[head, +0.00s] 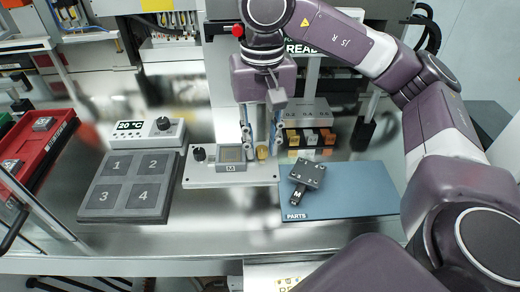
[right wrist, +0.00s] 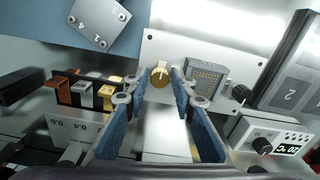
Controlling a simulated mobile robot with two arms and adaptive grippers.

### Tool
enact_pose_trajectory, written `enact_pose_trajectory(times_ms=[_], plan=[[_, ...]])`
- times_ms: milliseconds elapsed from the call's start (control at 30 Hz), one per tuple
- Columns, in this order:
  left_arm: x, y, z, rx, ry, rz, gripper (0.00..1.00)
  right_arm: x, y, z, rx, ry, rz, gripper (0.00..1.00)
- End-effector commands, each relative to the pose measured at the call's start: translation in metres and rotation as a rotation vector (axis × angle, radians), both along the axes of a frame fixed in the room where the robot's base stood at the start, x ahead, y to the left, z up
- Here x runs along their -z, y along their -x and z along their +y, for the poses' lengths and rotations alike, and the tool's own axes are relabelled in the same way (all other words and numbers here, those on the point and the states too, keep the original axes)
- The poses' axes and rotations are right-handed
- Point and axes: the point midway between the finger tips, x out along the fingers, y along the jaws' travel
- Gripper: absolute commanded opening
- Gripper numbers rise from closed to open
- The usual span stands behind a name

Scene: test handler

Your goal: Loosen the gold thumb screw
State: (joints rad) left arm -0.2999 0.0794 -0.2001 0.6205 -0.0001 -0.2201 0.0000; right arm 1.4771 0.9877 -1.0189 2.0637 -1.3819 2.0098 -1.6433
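The gold thumb screw (head: 262,152) stands on a white plate (head: 205,178), just right of a grey square socket (head: 232,154). It also shows in the right wrist view as a round gold head with a raised tab (right wrist: 160,75). My right gripper (head: 262,140) points down over the screw with its blue-padded fingers spread. In the right wrist view my right gripper (right wrist: 158,80) has one fingertip on each side of the screw, with small gaps visible. Whether the tips reach the screw's height is hard to tell. My left gripper is not in view.
A black knob (head: 199,154) sits left of the socket. A numbered pad (head: 128,187) and a 20 °C controller (head: 170,131) lie left.

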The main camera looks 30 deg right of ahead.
Motion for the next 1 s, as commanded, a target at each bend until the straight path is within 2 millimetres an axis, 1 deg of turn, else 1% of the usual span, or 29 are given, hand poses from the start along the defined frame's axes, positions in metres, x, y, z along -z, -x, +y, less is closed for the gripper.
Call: enact_pose_trajectory(times_ms=[133,233,800,1000], plan=[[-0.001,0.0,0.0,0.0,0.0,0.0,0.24,-0.001,0.0,0.0,0.001,0.0,0.0,0.24],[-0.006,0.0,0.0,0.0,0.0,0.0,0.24,-0.006,0.0,0.0,0.002,0.0,0.0,0.24],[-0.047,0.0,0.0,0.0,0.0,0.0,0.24,-0.05,0.0,0.0,0.003,0.001,0.001,0.24],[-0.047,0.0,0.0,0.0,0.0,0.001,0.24,-0.05,0.0,0.0,0.003,0.001,0.001,0.24]])
